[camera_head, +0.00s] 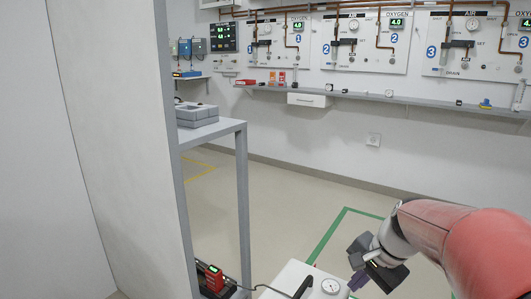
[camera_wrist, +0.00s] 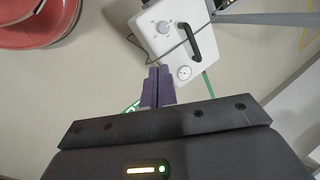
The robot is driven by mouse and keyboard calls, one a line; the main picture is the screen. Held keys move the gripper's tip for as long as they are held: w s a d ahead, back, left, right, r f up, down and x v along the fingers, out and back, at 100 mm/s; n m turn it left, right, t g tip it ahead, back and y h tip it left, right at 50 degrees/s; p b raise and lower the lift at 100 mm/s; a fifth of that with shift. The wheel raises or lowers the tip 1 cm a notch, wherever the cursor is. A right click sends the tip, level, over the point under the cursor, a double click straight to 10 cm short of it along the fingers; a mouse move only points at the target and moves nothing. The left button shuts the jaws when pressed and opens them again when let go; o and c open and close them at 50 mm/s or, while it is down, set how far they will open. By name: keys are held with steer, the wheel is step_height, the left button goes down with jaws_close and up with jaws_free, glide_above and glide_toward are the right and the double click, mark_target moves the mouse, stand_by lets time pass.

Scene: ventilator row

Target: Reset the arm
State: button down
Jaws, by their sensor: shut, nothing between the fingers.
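My arm (camera_head: 445,235) reaches in from the lower right in the head view. My gripper (camera_head: 357,284) hangs at its end, pointing down and left, close to a white box-shaped unit (camera_head: 275,290) in the picture. In the wrist view my gripper (camera_wrist: 158,75) shows two purple fingers pressed together with nothing between them. The white unit (camera_wrist: 165,25) lies beyond the fingertips there, with a black handle, a knob and a round gauge. I cannot tell the height of the fingers above it.
A grey table (camera_head: 215,131) with a grey tray (camera_head: 196,114) stands left of centre, beside a pale partition (camera_head: 125,140). A red-and-black device (camera_head: 212,278) sits low beneath it. A wall shelf (camera_head: 380,98) runs below several gas panels. The floor (camera_head: 290,195) in the middle is clear.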

steer(key=s+a+r+n+t+h+p, duration=0.1)
steer(key=s+a+r+n, duration=0.1)
steer(key=s+n, duration=0.3)
steer(key=s+a+r+n+t+h+p, duration=0.1)
steer(key=s+r+n, duration=0.3)
steer(key=s, duration=0.7)
steer(key=shift+s+a+n+t+h+p, duration=0.2)
steer(key=shift+a+n+t+h+p, duration=0.2)
steer(key=shift+a+n+h, duration=0.3)
steer(key=shift+a, duration=0.1)
